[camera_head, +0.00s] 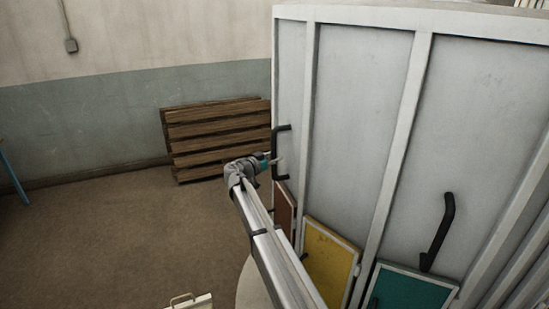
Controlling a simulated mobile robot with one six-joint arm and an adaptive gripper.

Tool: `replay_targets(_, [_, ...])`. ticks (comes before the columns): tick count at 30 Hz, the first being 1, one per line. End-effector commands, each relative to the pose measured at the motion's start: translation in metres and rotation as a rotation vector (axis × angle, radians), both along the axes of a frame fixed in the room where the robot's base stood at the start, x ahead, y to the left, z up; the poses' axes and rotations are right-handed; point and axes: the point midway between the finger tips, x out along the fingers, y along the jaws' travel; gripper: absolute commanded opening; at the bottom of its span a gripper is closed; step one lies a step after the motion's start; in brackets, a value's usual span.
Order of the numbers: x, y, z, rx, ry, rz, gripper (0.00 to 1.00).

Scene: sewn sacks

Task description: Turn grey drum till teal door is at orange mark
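The large grey drum (365,120) fills the right half of the view, with flat panels between pale upright ribs. The teal door (410,290) is low on a right-hand panel, cut by the bottom edge. A yellow door (328,262) and a brown door (284,208) sit low on panels to its left. A black handle (436,235) is above the teal door, and another black handle (275,142) is at the drum's left edge. My gripper (273,161) is at the left handle's upright bar; whether its fingers close on it is too small to tell. I see no orange mark.
A slatted wooden pallet (215,138) leans against the back wall left of the drum. A pale object with a handle (190,301) shows at the bottom edge. A blue leg (12,176) stands far left. The brown floor (110,235) between is clear.

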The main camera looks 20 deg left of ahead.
Motion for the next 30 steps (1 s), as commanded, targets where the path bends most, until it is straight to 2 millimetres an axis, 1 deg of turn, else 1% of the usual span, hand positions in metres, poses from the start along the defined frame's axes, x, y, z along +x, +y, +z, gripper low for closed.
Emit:
replay_targets(1, [-0.0060,-0.0099,0.0000,-0.001,-0.001,-0.016,0.54])
replay_targets(3, [-0.0061,-0.0103,0.0004,-0.002,-0.002,-0.017,0.65])
replay_targets(23, [-0.0032,-0.0069,0.0012,-0.003,-0.005,-0.011,0.65])
replay_targets(30, [-0.0105,-0.0030,0.0013,-0.003,-0.004,-0.009,0.65])
